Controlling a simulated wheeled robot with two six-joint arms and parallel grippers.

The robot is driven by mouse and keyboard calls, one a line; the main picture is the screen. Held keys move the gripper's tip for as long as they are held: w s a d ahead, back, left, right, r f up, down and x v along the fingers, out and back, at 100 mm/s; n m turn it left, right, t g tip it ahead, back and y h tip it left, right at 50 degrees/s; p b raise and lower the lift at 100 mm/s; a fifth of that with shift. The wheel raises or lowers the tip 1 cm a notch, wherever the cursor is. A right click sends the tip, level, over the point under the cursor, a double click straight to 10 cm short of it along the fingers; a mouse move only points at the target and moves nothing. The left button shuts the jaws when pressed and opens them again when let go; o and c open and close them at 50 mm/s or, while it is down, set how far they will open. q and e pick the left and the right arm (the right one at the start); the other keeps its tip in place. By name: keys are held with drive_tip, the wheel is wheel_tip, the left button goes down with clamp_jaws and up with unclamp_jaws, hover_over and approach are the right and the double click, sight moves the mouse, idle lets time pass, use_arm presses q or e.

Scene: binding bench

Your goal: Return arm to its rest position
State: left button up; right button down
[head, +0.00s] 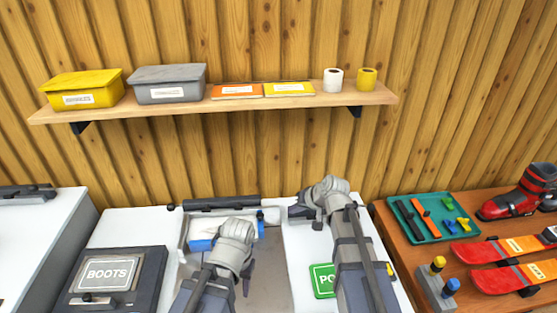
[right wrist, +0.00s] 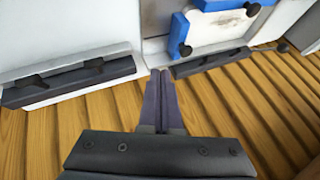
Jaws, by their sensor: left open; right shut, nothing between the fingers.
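My right arm reaches over the white bench (head: 299,245) on the right side of the bay. Its gripper (head: 299,211) points left near the bench's back edge. In the right wrist view its two fingers (right wrist: 160,74) are together with nothing between them. My left gripper (head: 234,243) is over the middle bay, open, with its fingers mostly hidden by its own wrist. A blue-edged white part (head: 203,243) lies beside it, partly covered. The blue-edged part also shows in the right wrist view (right wrist: 212,30), apart from the right fingers.
A dark BOOTS panel (head: 110,275) is at the left. A green sign (head: 322,281) lies beside my right forearm. A teal tray (head: 433,218), a red boot (head: 518,200) and red skis (head: 508,248) are on the right table. A shelf (head: 225,106) with boxes hangs above.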

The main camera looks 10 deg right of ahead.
drive_tip(key=s+a+f+n+g+h, duration=0.2)
drive_tip(key=s+a+g+h, duration=0.1)
drive_tip(key=s, duration=0.8)
drive_tip(key=s+a+f+n+g+h, duration=0.2)
drive_tip(key=s+a+n+g+h, duration=0.1)
drive_tip(key=s, duration=0.8)
drive_tip(key=shift+s+a+f, duration=0.15)
drive_tip(key=shift+s+a, duration=0.15)
drive_tip(key=shift+a, duration=0.1)
